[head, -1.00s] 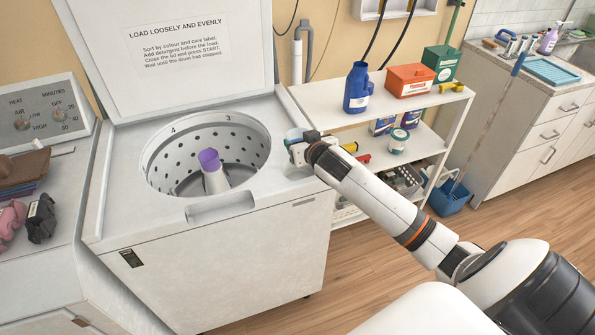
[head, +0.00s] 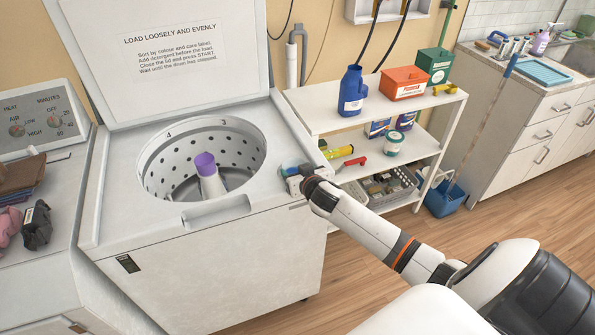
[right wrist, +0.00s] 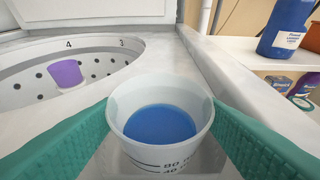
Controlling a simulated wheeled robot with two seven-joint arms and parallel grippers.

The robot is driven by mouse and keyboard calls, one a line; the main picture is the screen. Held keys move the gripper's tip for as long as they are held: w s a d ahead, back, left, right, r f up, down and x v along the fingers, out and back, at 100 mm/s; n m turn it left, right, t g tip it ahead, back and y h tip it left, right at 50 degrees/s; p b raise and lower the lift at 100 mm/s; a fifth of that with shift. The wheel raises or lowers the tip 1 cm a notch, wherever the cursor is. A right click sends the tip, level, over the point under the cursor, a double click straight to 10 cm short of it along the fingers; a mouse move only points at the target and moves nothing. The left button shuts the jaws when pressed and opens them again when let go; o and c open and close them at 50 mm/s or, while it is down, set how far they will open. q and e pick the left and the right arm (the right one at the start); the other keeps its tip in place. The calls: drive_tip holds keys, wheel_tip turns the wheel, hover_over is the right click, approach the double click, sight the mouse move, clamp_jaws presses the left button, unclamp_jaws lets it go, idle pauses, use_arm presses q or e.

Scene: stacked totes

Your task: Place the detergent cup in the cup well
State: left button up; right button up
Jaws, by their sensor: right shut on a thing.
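The detergent cup (right wrist: 160,125) is a clear, graduated cup with blue liquid in it, upright in the right wrist view. My right gripper (head: 291,176) is shut on it, with a green finger pad on each side. In the head view they are at the right side of the washer's top (head: 262,200); whether the cup touches the top I cannot tell. A purple cup-like piece (head: 205,162) tops the centre post in the open drum and also shows in the right wrist view (right wrist: 66,74). I take it for the cup well, but its inside is hidden. My left gripper is out of view.
The washer's lid (head: 165,55) stands open. The drum rim (head: 150,150) lies left of the cup. A white shelf (head: 320,122) with a blue jug (head: 353,92) and boxes stands at the right.

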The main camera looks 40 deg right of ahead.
drive_tip(key=shift+f, duration=0.45)
drive_tip(key=shift+f+b, duration=0.15)
drive_tip(key=shift+b, duration=0.2)
drive_tip(key=o, duration=0.7)
